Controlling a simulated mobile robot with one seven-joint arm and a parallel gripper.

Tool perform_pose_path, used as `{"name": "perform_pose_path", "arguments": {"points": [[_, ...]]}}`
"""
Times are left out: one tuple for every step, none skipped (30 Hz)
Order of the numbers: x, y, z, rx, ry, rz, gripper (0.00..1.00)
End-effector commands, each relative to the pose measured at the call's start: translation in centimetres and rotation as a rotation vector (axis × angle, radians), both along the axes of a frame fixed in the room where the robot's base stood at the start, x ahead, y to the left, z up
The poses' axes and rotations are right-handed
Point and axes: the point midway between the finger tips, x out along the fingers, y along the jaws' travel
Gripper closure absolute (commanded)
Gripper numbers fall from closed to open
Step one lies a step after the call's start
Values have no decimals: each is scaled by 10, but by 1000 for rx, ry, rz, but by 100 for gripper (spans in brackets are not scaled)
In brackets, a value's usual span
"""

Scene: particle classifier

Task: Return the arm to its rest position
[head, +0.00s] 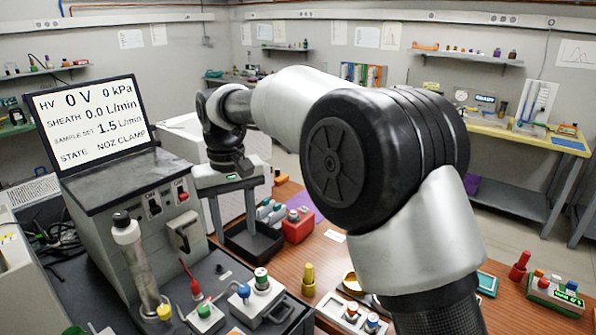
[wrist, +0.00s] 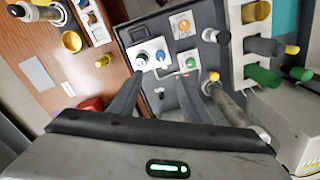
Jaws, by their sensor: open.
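My arm (head: 385,160) is raised and bent across the middle of the head view. My gripper (head: 234,225) hangs from its far end, pointing down, beside the instrument cabinet. It is open, with two grey fingers spread and nothing between them. In the wrist view my gripper (wrist: 158,92) also shows its fingers apart, above the dark deck (wrist: 150,30) that carries small switch boxes. The fingertips appear above the deck and table, touching nothing that I can make out. The arm hides part of the table behind it.
The instrument cabinet (head: 135,205) with a tilted display (head: 93,122) stands left of my gripper. A glass column (head: 140,262) stands at the front left.

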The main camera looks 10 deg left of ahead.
Motion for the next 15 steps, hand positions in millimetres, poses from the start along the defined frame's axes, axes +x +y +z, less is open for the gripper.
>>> {"name": "perform_pose_path", "arguments": {"points": [[1,-6,5,2,-6,-7,57],[2,-10,10,3,-11,-12,57],[2,-19,18,7,-22,-22,57],[3,-28,25,11,-32,-33,57],[3,-38,33,14,-42,-46,57],[3,-55,45,19,-59,-65,57],[3,-68,54,25,-74,-81,57],[1,-83,63,28,-87,-98,57],[-2,-102,75,35,-107,-121,57],[-5,-117,82,40,-121,-140,57],[-8,-131,89,44,-135,-159,57],[-14,-150,98,49,-154,-185,57],[-18,-164,104,54,-169,-204,57],[-23,-178,110,59,-183,-222,57],[-31,-196,117,65,-203,-248,57]]}}
